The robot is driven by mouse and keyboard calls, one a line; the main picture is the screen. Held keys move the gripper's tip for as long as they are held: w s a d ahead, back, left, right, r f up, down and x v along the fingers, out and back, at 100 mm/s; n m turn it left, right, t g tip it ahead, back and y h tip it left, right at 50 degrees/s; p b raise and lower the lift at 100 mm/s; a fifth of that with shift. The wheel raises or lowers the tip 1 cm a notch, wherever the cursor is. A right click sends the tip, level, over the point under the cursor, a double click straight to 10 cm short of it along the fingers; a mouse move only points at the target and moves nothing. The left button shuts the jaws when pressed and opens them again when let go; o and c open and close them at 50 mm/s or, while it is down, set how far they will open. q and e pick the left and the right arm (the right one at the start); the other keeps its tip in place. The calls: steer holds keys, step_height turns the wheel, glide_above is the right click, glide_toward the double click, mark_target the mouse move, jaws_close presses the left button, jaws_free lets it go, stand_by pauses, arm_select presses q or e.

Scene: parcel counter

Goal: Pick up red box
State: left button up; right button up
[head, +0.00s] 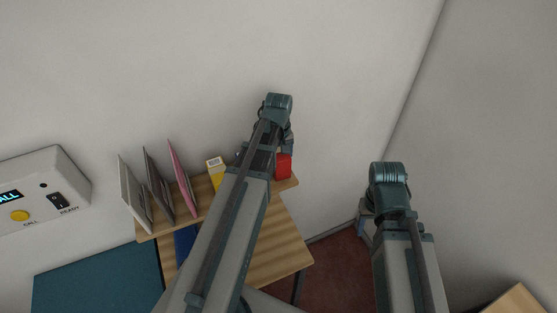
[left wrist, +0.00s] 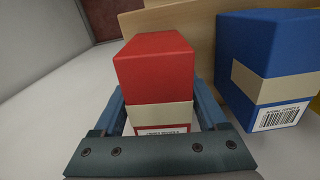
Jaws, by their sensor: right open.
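The red box (head: 284,166) is at the right end of a small wooden shelf in the head view. In the left wrist view the red box (left wrist: 155,62) has a tan band and a white label on its near side. My left gripper (left wrist: 160,108) has one finger on each side of the box, with narrow gaps showing at its near end. In the head view my left arm hides most of that gripper. My right gripper (head: 366,222) is open and away from the shelf, low on the right, partly hidden by its wrist.
A blue box (left wrist: 268,70) stands close to the right of the red box in the left wrist view. A yellow box (head: 215,173) and upright folders (head: 180,178) are on the shelf (head: 206,190). A call panel (head: 45,188) is on the left wall. A wall rises behind.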

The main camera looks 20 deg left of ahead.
arm_select(q)
jaws_close()
steer(key=shift+r, duration=0.15)
step_height(320, 180, up, 10)
steer(key=p, duration=1)
